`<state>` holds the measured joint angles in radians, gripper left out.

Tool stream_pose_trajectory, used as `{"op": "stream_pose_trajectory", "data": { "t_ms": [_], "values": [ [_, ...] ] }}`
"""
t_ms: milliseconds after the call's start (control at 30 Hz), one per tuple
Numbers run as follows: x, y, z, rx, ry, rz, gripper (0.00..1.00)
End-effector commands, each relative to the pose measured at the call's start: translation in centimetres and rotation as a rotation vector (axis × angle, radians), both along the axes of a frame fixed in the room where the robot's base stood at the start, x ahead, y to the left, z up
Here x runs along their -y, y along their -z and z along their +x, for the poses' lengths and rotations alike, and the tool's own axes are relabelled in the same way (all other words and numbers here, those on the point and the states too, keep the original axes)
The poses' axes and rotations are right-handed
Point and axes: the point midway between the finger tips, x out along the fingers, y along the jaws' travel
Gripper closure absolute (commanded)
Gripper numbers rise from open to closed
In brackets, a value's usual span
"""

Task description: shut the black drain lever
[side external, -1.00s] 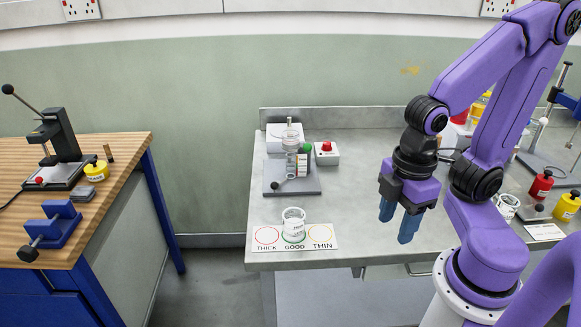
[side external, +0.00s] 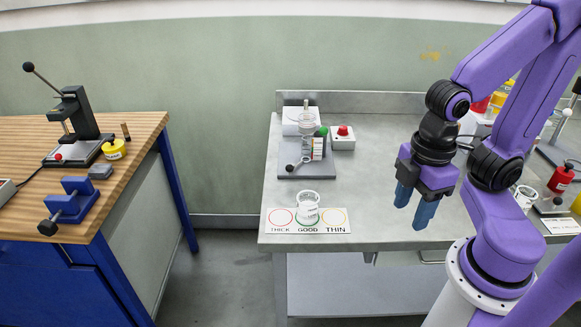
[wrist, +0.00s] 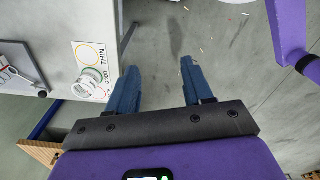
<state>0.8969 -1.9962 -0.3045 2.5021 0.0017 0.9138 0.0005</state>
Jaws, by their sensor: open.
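The black drain lever (side external: 290,167) ends in a round black knob. It sits low at the front left of a small stand (side external: 306,172) with a grey base and a clear upright cylinder (side external: 307,128). The lever's exact angle is too small to tell. My gripper (side external: 413,205) hangs to the right of the stand and nearer the camera, fingers pointing down, apart from the lever. In the wrist view my gripper's blue fingers (wrist: 160,66) are spread with nothing between them, over the floor beside the table edge. A dark knob (wrist: 42,94) shows at the far left there.
A white cup (side external: 307,208) stands on the THICK/GOOD/THIN card (side external: 281,229) at the table's front. A red-button box (side external: 343,138) is right of the stand. The metal table (side external: 375,150) is clear between stand and arm. A wooden bench (side external: 25,131) stands left across a gap.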

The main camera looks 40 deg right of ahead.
Motion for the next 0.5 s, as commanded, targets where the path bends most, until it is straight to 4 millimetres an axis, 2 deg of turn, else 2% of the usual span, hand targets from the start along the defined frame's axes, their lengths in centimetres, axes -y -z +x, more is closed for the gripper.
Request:
{"op": "stream_pose_trajectory", "data": {
  "t_ms": [267,300,333,500],
  "values": [
    [0.0,0.0,0.0,0.000,0.000,0.000,0.49],
    [0.0,0.0,0.0,0.000,0.000,0.000,0.53],
    [0.0,0.0,0.0,0.000,0.000,0.000,0.62],
    [-0.8,-0.5,1.3,-0.007,0.029,-0.002,0.64]
  ]
}}
